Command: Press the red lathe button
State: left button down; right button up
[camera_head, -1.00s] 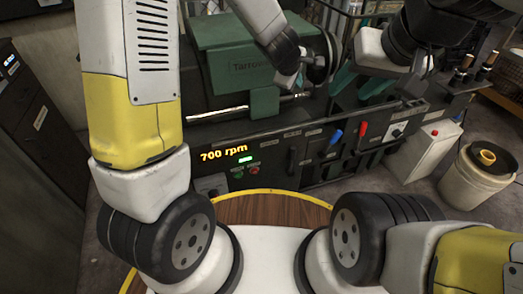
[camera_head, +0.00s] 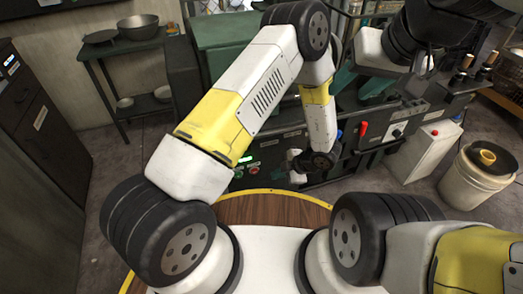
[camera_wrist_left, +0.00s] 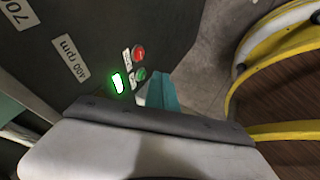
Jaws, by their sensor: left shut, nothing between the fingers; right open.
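The red lathe button (camera_wrist_left: 138,54) shows in the left wrist view on the dark lathe panel, beside a small label. A green button (camera_wrist_left: 140,75) sits right by it, and a lit green indicator (camera_wrist_left: 117,83) is nearby. In the head view the red button (camera_head: 254,169) is small, below my left arm. My left gripper (camera_wrist_left: 164,93) is shut and empty, its teal fingertips close to the green button in the picture; contact cannot be told. In the head view its fingers are hard to make out. My right gripper (camera_head: 360,84) is open at the lathe's upper right.
A red lever (camera_head: 363,129) stands on the lathe front to the right of my left wrist. A white box (camera_head: 424,152) and a bucket (camera_head: 474,178) stand at right. A dark side table (camera_head: 130,47) with bowls is at back left.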

aim_at(255, 172)
dwell(0.3)
pick_arm(q)
jog(key=shift+w+a+f, duration=1.1)
jog(key=shift+a+f, duration=0.05)
jog(key=shift+f, duration=0.2)
jog(key=shift+w+a+f, duration=1.1)
jog(key=shift+f, duration=0.2)
jog(key=shift+w+a+f, duration=1.1)
jog(key=shift+a+f, duration=0.05)
jog(key=shift+f, duration=0.2)
jog(key=shift+w, duration=0.1)
